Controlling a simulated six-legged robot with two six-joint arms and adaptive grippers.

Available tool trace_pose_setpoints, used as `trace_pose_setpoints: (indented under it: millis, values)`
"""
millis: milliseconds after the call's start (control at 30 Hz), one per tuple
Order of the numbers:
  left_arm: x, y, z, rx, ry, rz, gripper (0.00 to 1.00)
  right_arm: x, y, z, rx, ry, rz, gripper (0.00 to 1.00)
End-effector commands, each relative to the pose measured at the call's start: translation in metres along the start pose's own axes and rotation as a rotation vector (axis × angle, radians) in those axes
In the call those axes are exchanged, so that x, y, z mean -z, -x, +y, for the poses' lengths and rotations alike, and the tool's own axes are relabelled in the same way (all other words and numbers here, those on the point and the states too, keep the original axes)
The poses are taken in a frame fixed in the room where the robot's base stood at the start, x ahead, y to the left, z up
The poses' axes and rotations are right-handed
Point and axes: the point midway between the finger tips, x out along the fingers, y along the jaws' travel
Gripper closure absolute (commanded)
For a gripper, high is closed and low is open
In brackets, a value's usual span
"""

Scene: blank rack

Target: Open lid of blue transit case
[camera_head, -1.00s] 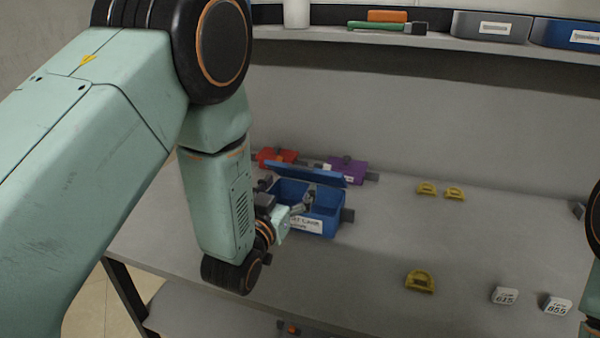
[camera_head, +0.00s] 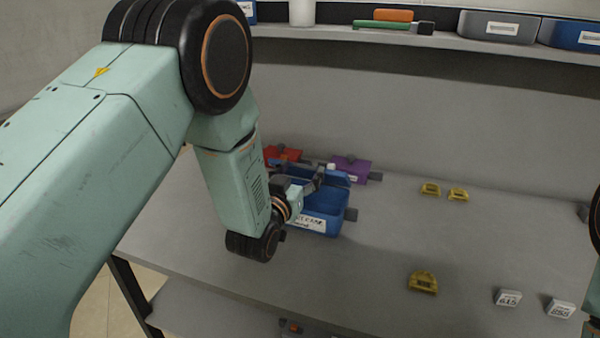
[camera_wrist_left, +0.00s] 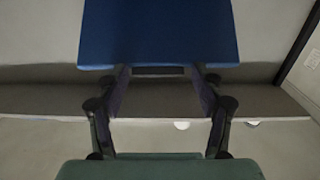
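The blue transit case (camera_head: 325,222) stands on the bench, its white label facing the front. Its box is open at the top and the inside shows. Its blue lid (camera_head: 338,177) is raised along the back side. My left gripper (camera_head: 318,180) reaches over the box from the left, with its finger end against or very near the lid. In the left wrist view a blue panel (camera_wrist_left: 160,32), likely the lid, covers the fingertips. The finger links stand apart below it, but whether the tips meet is hidden. My right gripper is out of view.
A red case (camera_head: 283,153) and a purple case (camera_head: 350,168) stand behind the blue one. Several yellow handle-like pieces (camera_head: 422,283) and two white numbered blocks (camera_head: 508,298) lie to the right. The bench between is clear. A shelf (camera_head: 400,42) with bins runs above.

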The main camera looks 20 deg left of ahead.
Motion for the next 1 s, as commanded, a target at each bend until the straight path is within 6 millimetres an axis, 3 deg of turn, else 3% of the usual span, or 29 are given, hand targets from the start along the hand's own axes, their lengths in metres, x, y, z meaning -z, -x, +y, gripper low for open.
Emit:
trace_pose_setpoints:
  millis: [733,1000]
  values:
    - [0.0012,-0.0003,0.0001,0.0,0.0,0.003,1.0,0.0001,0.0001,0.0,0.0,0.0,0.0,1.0]
    - [0.0062,-0.0025,0.0002,0.0,0.0,-0.016,1.0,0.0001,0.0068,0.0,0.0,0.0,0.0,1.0]
